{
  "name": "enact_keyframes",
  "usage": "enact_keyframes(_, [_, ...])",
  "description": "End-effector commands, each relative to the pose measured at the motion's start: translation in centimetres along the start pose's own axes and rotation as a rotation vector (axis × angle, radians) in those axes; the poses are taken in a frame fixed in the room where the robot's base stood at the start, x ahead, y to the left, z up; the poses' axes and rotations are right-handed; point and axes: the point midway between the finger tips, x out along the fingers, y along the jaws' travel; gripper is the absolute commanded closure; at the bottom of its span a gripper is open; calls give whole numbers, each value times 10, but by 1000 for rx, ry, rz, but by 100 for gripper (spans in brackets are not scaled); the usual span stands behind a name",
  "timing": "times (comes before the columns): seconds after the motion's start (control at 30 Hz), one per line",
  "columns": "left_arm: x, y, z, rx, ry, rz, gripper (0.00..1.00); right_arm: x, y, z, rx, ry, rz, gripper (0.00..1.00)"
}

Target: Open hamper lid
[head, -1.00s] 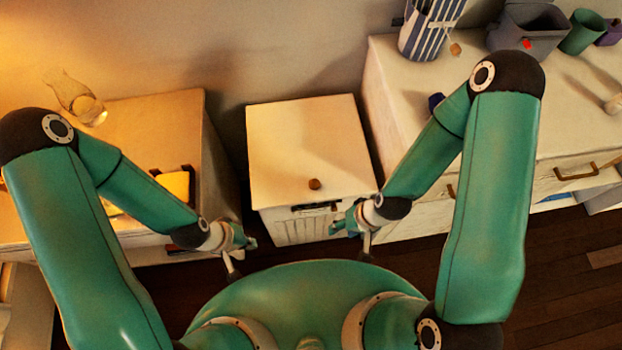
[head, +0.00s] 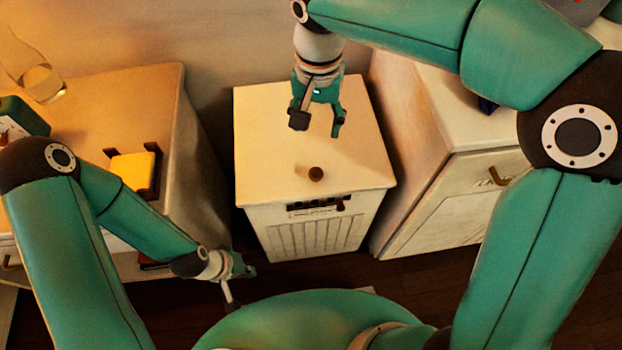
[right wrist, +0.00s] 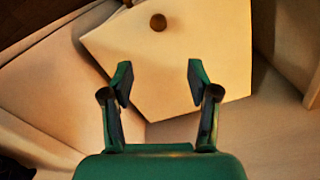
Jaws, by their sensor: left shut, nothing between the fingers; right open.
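The white hamper (head: 312,232) stands on the floor between two pieces of furniture. Its flat lid (head: 262,135) is closed, with a brown round knob (head: 316,174) near the front edge. My right gripper (head: 318,130) is open, above the back part of the lid and pointing down toward the knob side. In the right wrist view the open fingers (right wrist: 158,85) are empty; the knob (right wrist: 158,22) lies beyond them on the lid (right wrist: 190,50). My left gripper (head: 250,268) is shut and empty, low in front and to the left of the hamper.
A side table (head: 120,88) on the left holds a yellow pad in a dark holder (head: 133,170) and a glass vessel (head: 42,80). A white cabinet (head: 430,130) stands close on the right. Narrow gaps separate the hamper from both.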

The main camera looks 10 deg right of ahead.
Motion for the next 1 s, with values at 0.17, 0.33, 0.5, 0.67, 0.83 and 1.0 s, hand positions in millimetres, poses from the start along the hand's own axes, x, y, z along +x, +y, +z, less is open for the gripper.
enact_keyframes(0.17, [6,-2,0,0,1,0,100,6,2,2,14,3,10,40])
enact_keyframes(0.33, [14,-5,0,0,1,0,100,35,2,2,12,0,13,40])
enact_keyframes(0.5, [24,-9,0,0,1,0,100,72,3,2,12,0,13,40])
enact_keyframes(0.67, [33,-12,0,0,1,0,100,107,3,2,11,-1,12,40])
enact_keyframes(0.83, [41,-15,0,0,0,0,100,138,3,1,11,0,11,40])
enact_keyframes(1.0, [44,-16,0,0,0,0,100,157,3,1,11,1,10,40])
